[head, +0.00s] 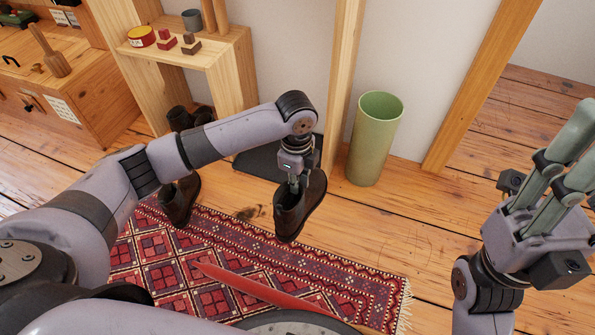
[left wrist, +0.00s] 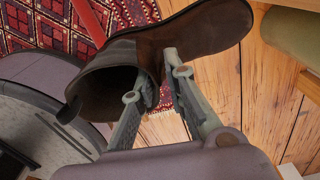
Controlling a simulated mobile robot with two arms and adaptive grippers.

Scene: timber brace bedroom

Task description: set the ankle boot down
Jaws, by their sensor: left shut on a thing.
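A dark brown ankle boot (head: 302,205) hangs from my left gripper (head: 298,185) in the head view, over the right part of the patterned rug. In the left wrist view the boot (left wrist: 205,32) lies across the top, its open shaft toward the left. The fingers of the left gripper (left wrist: 155,85) are shut on the boot's shaft. I cannot tell whether its sole touches anything. A second dark boot (head: 180,200) stands at the rug's left part. My right gripper (head: 565,160) is at the right edge, its fingers pointing up, apart from the boots.
The red rug (head: 375,275) covers the floor in front. A dark mat (head: 262,160) lies behind the held boot. A green cylinder bin (head: 372,140) stands beside a timber post. A wooden shelf (head: 235,70) holds small items. Bare floorboards (head: 430,215) are clear to the right.

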